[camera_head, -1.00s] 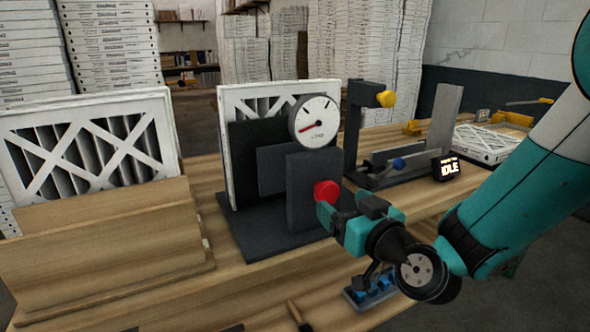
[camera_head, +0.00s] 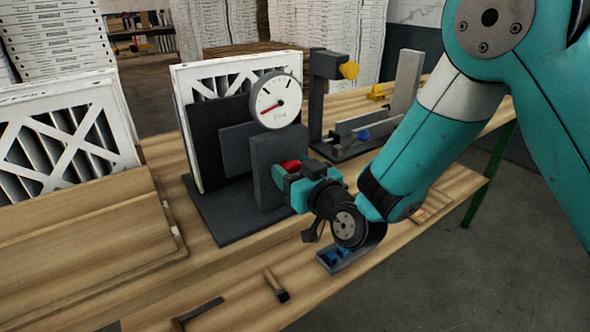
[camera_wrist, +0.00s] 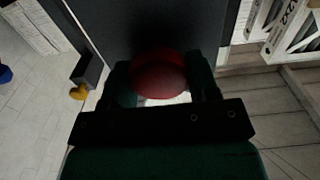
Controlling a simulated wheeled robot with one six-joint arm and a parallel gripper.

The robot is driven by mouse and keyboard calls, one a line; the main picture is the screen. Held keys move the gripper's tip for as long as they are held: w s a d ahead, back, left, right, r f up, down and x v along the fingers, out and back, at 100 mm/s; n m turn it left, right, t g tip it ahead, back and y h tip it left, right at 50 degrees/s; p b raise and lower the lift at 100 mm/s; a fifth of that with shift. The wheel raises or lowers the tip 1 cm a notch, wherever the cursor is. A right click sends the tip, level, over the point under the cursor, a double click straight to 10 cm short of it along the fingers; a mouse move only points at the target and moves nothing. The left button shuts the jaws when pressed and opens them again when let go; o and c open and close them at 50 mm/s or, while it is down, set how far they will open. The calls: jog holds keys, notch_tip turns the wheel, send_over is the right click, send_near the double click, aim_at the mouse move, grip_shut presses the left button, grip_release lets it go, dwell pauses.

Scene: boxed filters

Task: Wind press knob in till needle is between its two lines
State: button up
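The red press knob (camera_wrist: 158,75) sits between the two fingers of my gripper (camera_wrist: 160,85) in the wrist view. The fingers flank it closely on both sides; whether they press on it I cannot tell. In the head view, my gripper (camera_head: 298,178) is at the dark block of the press, and a bit of red knob (camera_head: 291,165) shows between its fingers. The round white gauge (camera_head: 283,94) stands above the knob. Its red needle points to the lower left, away from the dark marks at the upper part of the dial. The fine dial marks are too small to read.
A white-framed filter (camera_head: 185,110) stands upright behind the press on its dark base (camera_head: 225,220). A second fixture with a yellow knob (camera_head: 349,70) and blue knob (camera_head: 364,135) is to the right. A small tray (camera_head: 345,258) and hand tools (camera_head: 278,287) lie near the front edge.

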jog(key=shift+m, duration=0.3)
jog(key=m, duration=0.4)
jog(key=shift+d+f, duration=0.15)
jog(key=m, duration=0.5)
jog(key=shift+d+f, duration=0.1)
dwell(0.5)
jog(key=o, duration=0.9)
